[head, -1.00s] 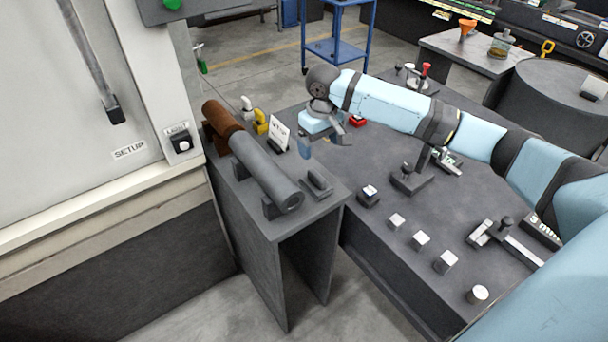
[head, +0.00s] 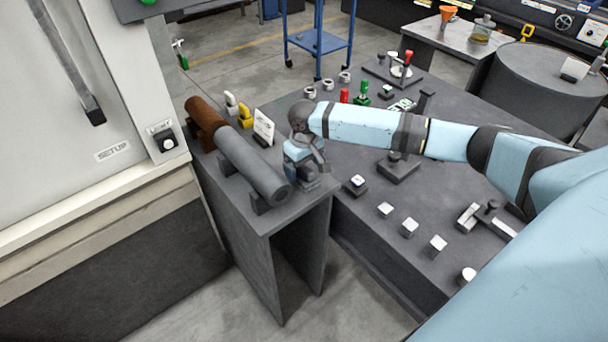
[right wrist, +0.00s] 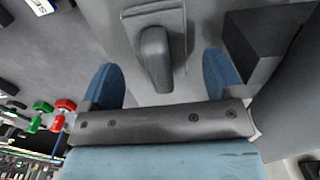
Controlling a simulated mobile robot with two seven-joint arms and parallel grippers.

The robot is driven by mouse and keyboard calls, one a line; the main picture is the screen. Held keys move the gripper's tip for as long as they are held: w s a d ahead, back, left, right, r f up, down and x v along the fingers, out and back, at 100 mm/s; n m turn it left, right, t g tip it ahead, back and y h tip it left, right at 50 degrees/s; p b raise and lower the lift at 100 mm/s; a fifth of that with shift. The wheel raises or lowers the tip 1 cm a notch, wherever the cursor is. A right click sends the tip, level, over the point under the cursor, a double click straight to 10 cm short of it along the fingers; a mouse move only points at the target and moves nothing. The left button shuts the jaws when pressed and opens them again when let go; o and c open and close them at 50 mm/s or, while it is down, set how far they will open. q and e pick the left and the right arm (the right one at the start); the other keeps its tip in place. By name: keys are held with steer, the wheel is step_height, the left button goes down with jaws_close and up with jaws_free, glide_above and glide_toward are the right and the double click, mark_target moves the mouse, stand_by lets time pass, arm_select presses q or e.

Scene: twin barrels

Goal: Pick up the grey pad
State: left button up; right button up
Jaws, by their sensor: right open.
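The grey pad (right wrist: 155,55), a flat plate with a rounded raised grip, lies on the small grey stand (head: 262,222). In the head view the pad is mostly hidden by my right gripper (head: 304,172), which is over the stand's front right part and points down. In the right wrist view my right gripper (right wrist: 160,78) is open, with one blue finger on each side of the pad's grip. The fingers appear apart from it, with nothing held. My left gripper is not in view.
A white card (head: 264,127) stands behind. The wide dark table (head: 350,225) on the right holds small white-topped blocks (head: 409,227) and fittings.

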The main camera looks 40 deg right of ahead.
mark_target(304, 166)
steer(key=shift+f, duration=0.95)
steer(key=shift+c, duration=0.2)
steer(key=c, duration=1)
steer(key=shift+r, duration=0.1)
step_height(304, 166, up, 20)
steer(key=shift+f, duration=0.1)
